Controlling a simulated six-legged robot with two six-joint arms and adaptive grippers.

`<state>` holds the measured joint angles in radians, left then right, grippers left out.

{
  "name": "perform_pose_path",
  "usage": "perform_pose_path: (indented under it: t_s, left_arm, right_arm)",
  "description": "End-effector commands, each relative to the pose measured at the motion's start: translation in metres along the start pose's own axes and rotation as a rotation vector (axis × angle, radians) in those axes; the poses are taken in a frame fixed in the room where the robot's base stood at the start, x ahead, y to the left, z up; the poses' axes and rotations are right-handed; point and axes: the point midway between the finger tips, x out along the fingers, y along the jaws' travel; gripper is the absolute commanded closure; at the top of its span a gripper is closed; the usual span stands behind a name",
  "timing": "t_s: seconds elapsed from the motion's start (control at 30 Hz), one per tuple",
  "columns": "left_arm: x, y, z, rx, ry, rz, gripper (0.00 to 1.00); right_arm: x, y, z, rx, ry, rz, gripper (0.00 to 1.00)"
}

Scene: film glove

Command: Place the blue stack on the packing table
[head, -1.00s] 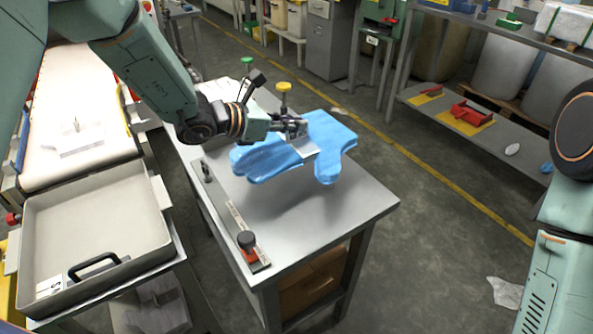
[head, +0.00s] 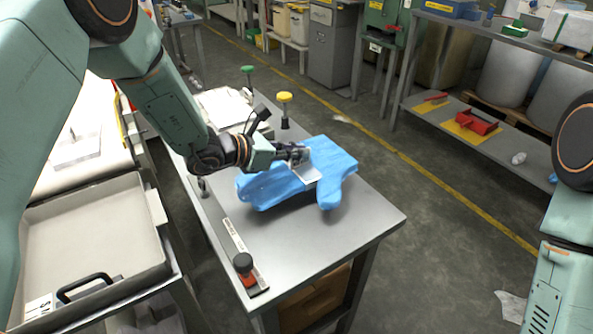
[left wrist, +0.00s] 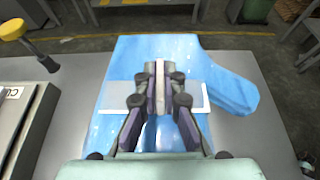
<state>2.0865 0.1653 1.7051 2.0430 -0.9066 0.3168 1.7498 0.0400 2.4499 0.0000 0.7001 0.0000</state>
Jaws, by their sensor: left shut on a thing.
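The blue stack (head: 335,160) is a glove-shaped pile of blue film. In the head view it is at or just above the packing table (head: 330,235); I cannot tell whether it touches. My left gripper (head: 302,155) is shut on the blue stack, with a pale plate at its fingers. In the left wrist view the blue stack (left wrist: 230,85) spreads beyond the closed fingers (left wrist: 158,85), with the pale plate (left wrist: 195,95) across it. My right gripper is out of view; only part of my right arm shows at the right edge.
A red-and-black knob (head: 244,265) stands at the table's front left corner. Yellow (head: 285,100) and green (head: 247,72) knobs stand at the back. A grey tray (head: 95,235) is at left. The table's front right is clear.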

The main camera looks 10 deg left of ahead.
Motion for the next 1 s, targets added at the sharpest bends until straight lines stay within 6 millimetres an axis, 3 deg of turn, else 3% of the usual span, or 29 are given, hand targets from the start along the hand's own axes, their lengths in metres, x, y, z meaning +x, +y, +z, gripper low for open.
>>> perform_pose_path:
  t_s: [0.4,0.83,0.87,1.0]
  left_arm:
    - [0.018,0.003,-0.039,0.0,-0.001,0.001,1.0]
    - [0.02,0.003,-0.044,0.001,-0.002,0.001,1.0]
    - [0.02,0.003,-0.043,0.001,-0.001,0.001,0.9]
    - [0.02,0.003,-0.043,0.001,-0.001,0.001,0.78]
  right_arm:
    - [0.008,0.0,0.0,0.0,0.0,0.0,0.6]
    - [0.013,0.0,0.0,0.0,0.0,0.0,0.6]
    - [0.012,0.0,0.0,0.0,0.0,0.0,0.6]
    - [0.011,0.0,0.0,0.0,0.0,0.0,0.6]
